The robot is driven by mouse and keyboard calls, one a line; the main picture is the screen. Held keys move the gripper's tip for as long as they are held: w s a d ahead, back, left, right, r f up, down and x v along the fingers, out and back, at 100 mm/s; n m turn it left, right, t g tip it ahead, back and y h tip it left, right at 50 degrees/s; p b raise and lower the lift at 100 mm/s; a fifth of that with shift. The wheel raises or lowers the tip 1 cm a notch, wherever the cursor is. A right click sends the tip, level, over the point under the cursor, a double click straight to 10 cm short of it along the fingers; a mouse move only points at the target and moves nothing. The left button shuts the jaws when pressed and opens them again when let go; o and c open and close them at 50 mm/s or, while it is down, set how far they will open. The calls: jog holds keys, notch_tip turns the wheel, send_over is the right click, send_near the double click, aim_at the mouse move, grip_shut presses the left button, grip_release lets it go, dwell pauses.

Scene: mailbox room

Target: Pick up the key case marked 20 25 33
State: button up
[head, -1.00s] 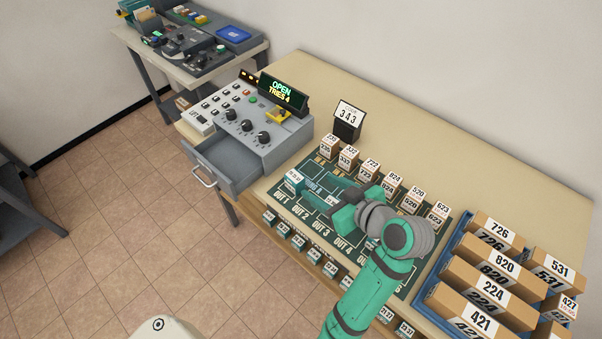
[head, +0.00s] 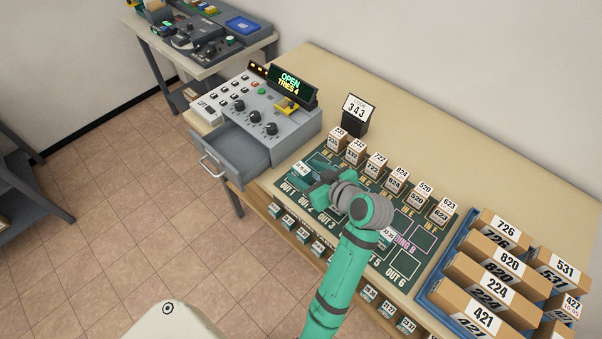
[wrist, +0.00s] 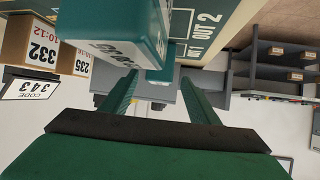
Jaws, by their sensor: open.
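A teal case with a white label (head: 301,167) stands near OUT 1 on the dark green board (head: 425,241). Its label is too small to read in the head view. A teal case with a white label (wrist: 118,38) looms large at the top of the wrist view, its inverted print cut off and not clearly legible. My gripper (head: 313,180) is close beside the case on the board. In the wrist view my gripper (wrist: 158,80) has its two fingers apart, with nothing held. Another white-labelled piece (head: 386,236) is partly hidden behind my arm.
Several number-marked cartons (head: 400,177) line the board's back edge. The code stand (head: 356,112) reads 343. The grey console (head: 262,115) shows OPEN, TRIES 4, and its drawer (head: 232,155) is pulled out. Large boxes (head: 487,269) fill the blue tray at right.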

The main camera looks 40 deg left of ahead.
jog(key=c, duration=1.2)
jog(key=shift+w+r, duration=0.1)
